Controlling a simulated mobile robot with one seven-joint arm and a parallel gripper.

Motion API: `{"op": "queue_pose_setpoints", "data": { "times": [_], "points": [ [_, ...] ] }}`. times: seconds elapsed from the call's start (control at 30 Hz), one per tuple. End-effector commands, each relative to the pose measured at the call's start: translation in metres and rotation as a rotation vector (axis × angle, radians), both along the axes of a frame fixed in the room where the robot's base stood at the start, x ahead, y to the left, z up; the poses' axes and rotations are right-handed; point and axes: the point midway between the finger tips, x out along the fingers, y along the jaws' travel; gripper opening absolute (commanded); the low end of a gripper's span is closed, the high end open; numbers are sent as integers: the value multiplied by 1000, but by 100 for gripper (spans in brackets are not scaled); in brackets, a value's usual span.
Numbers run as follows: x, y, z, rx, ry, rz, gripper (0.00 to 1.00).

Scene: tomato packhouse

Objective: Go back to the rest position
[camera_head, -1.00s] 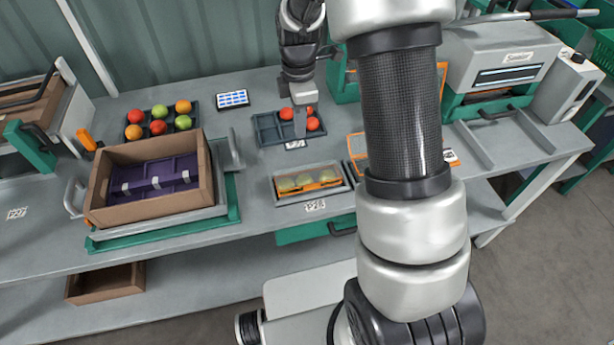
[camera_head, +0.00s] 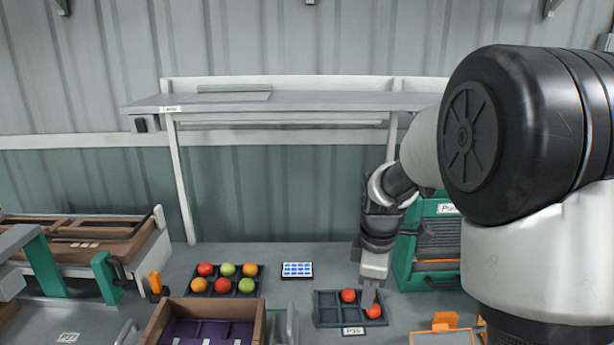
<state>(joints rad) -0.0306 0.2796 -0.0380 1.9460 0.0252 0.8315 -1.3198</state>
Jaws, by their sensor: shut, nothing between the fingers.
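My gripper (camera_head: 368,296) is shut and points down over the right part of a dark compartment tray (camera_head: 327,312). Two red tomatoes (camera_head: 348,295) lie in that tray, one right beside my fingertips. I cannot tell whether the fingers touch it. Nothing shows between the fingers. My arm fills the right side of the view.
A second dark tray (camera_head: 225,293) holds several red, green and orange tomatoes. A cardboard box (camera_head: 258,318) with a purple insert stands front left. A green machine (camera_head: 406,262) stands close right of my gripper. A shelf (camera_head: 290,103) spans the wall behind. Bare bench lies around the blue-and-white card (camera_head: 297,270).

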Motion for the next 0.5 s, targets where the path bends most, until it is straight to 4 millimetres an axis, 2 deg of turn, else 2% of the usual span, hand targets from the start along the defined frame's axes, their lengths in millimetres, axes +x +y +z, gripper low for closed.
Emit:
{"op": "queue_pose_setpoints", "data": {
  "times": [0.03, 0.2, 0.33, 0.5],
  "points": [
    [-13, 0, 34, 11, -41, -89, 0],
    [-68, 0, 106, 77, -144, -440, 0],
    [-113, 0, 145, 148, -219, -703, 0],
    [-166, 0, 173, 256, -295, -1004, 0]
  ]
}}
